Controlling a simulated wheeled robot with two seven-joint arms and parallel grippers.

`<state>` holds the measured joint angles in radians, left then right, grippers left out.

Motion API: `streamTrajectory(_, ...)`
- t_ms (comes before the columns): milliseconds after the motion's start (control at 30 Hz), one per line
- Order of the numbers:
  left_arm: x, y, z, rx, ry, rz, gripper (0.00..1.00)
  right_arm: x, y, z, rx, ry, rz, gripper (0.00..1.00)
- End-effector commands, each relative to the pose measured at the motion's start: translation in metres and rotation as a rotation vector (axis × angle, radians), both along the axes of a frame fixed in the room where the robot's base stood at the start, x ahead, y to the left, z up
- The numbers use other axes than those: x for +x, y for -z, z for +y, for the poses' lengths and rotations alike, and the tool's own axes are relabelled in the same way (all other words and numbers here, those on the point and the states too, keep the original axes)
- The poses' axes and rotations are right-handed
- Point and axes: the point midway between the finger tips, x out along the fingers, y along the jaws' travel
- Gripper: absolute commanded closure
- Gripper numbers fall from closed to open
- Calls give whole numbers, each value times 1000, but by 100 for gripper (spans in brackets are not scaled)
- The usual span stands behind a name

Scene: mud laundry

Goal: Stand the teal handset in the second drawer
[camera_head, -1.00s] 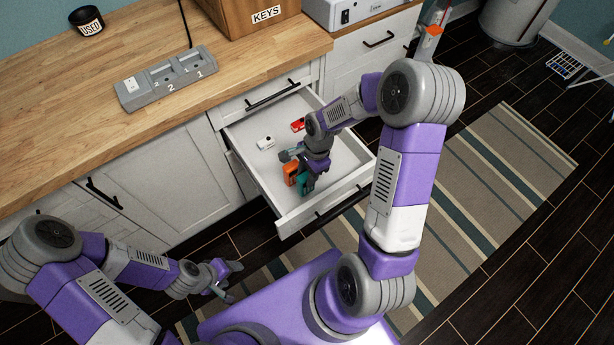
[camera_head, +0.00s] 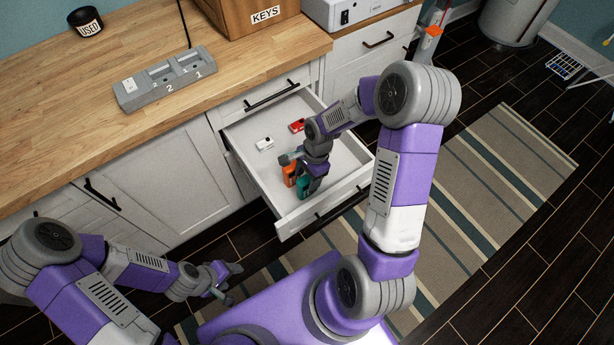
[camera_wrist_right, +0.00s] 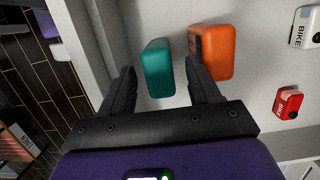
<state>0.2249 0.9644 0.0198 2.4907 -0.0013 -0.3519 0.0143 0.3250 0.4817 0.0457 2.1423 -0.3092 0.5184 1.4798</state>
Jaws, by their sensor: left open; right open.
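The teal handset (camera_head: 303,186) is inside the open drawer (camera_head: 283,219), near its front, and appears to stand upright beside an orange handset (camera_head: 289,170). In the right wrist view the teal handset (camera_wrist_right: 158,70) lies between the open fingers of my right gripper (camera_wrist_right: 160,85), with visible gaps to both. The right finger is close to the orange handset (camera_wrist_right: 213,52); contact cannot be told. In the head view my right gripper (camera_head: 312,178) reaches down into the drawer and partly hides the handsets. My left gripper (camera_head: 228,280) is open and empty, low in front of the cabinets.
A white BIKE-marked item (camera_head: 265,144) and a red one (camera_head: 297,126) lie farther back in the drawer. A grey dock (camera_head: 168,85) with slots marked 1 and 2, a KEYS box (camera_head: 250,15) and a USED cup (camera_head: 86,21) are on the counter.

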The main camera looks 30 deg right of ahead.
Motion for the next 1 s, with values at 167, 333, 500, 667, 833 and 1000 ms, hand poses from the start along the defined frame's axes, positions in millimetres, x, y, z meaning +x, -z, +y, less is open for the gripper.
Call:
streamTrajectory(167, 0, -15, 0, 0, 0, 0, 38, 1, -31, -6, -2, 2, -5, 38)
streamTrajectory(333, 0, -30, 0, 0, 0, 0, 38, 2, -69, -14, -2, 1, -6, 38)
streamTrajectory(500, 0, -41, 0, 0, 0, 0, 38, 2, -99, -21, -1, 1, -3, 38)
streamTrajectory(667, 0, -45, 0, 0, 0, 0, 38, 2, -115, -25, -1, 0, -1, 38)
streamTrajectory(833, 0, -46, 0, 0, 0, 0, 38, 2, -119, -26, 0, -1, -1, 38)
streamTrajectory(1000, 0, -46, 0, 0, 0, 0, 38, 2, -118, -26, 0, 0, -1, 38)
